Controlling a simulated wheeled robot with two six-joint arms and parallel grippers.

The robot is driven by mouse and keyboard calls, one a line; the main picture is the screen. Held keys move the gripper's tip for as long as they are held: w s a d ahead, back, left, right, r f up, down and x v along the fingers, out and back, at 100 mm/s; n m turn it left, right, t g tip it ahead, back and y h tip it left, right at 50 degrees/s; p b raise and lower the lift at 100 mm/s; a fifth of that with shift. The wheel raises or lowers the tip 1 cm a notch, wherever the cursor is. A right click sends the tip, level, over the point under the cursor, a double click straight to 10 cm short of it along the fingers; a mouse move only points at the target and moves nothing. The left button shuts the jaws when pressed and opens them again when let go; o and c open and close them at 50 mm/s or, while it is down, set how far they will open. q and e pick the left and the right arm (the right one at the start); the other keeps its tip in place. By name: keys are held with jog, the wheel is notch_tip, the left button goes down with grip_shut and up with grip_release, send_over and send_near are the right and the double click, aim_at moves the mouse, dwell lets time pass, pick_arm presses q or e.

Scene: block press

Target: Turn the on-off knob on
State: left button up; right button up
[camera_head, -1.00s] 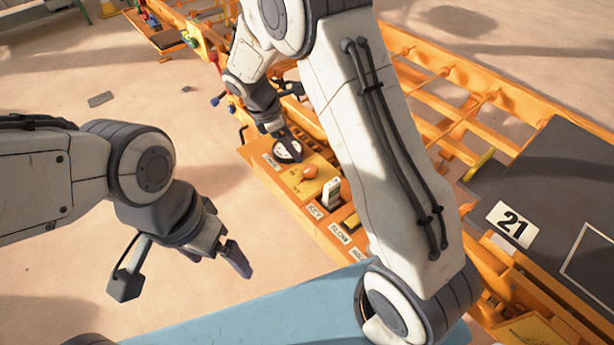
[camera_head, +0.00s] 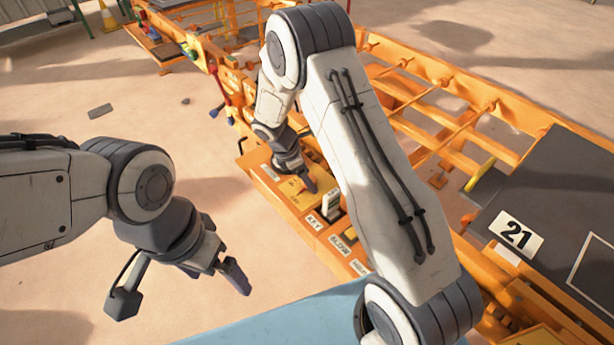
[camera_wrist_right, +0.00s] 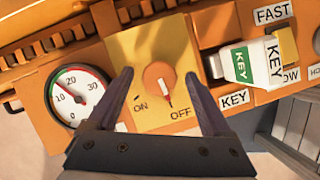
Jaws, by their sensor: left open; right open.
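In the head view the right gripper (camera_head: 308,182) is over the yellow plate and largely hides the knob. My left gripper (camera_head: 242,280) is open and empty, hanging over the floor left of the panel.
A round gauge (camera_wrist_right: 75,97) sits left of the plate. A white and green key switch (camera_wrist_right: 243,65) with KEY labels stands close to its right, with the FAST label (camera_wrist_right: 272,14) beyond. A blue surface (camera_head: 290,320) is at the front. My right forearm covers part of the orange machine.

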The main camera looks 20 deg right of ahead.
grip_shut()
jog(key=shift+w+r+m+g+p, duration=0.15)
jog(key=shift+m+g+p, duration=0.35)
jog(key=shift+m+p, duration=0.6)
jog(key=m+g+p, duration=0.1)
jog(key=m, duration=0.2)
jog(key=shift+m+y, duration=0.3)
jog(key=shift+m, duration=0.1)
jog(key=m+g+y+p, duration=0.1)
jog(key=m, duration=0.2)
jog(key=shift+w+d+m, duration=0.1)
jog(key=shift+m, duration=0.2)
jog(key=m+g+y, duration=0.1)
jog(key=m, duration=0.3)
jog(key=shift+d, duration=0.1)
jog(key=shift+m+y, duration=0.3)
